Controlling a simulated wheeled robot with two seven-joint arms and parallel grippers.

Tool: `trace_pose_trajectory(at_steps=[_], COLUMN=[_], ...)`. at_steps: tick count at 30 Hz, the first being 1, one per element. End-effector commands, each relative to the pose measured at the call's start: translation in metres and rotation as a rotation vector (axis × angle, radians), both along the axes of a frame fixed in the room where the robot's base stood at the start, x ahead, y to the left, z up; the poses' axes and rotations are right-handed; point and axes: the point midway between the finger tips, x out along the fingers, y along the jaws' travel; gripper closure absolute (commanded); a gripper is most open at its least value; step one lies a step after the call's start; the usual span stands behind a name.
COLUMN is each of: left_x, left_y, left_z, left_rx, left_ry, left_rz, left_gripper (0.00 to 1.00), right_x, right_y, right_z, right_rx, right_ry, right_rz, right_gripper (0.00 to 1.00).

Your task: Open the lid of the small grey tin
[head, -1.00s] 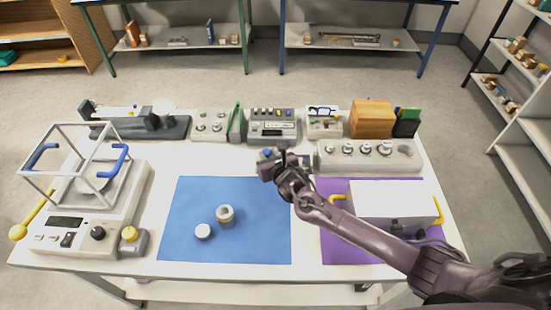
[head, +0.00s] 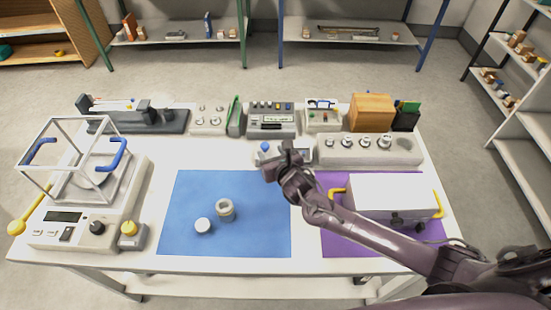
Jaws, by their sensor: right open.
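A small grey box-like object (head: 302,156) stands at the back middle of the table, just beyond my right gripper; it may be the small grey tin, but its lid is too small and partly hidden to read. My right gripper (head: 272,162) is open and empty, close in front of it and slightly left. I cannot tell whether they touch. On the blue mat (head: 180,240) stands a round grey pot (head: 225,209) with a pale ring top, beside a low whitish disc (head: 203,226). My left gripper is not in view.
A blue-knobbed piece (head: 265,147) sits behind the gripper. A block with several weights (head: 370,150) and a white box with yellow handles (head: 392,196) flank my right arm. A balance with a glass-frame shield (head: 75,218) fills the left. The blue mat's right half is clear.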

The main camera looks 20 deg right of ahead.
Motion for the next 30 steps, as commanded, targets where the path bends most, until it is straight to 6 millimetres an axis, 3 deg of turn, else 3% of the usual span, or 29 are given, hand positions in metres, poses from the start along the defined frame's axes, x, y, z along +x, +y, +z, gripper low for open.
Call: trace_pose_trajectory(at_steps=[3, 9, 30], left_x=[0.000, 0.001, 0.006], left_y=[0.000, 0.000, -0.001], left_z=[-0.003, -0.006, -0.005], left_rx=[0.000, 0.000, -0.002], left_ry=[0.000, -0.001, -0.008], left_rz=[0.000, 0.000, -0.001], left_gripper=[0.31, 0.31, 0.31], right_x=[-0.018, -0.034, -0.037], right_y=[-0.002, -0.004, -0.004], right_z=[0.005, 0.013, 0.015], right_rx=[-0.001, 0.000, 0.000], right_ry=[0.002, 0.001, 0.002], right_rz=[0.003, 0.001, 0.001], right_gripper=[0.53, 0.53, 0.53])
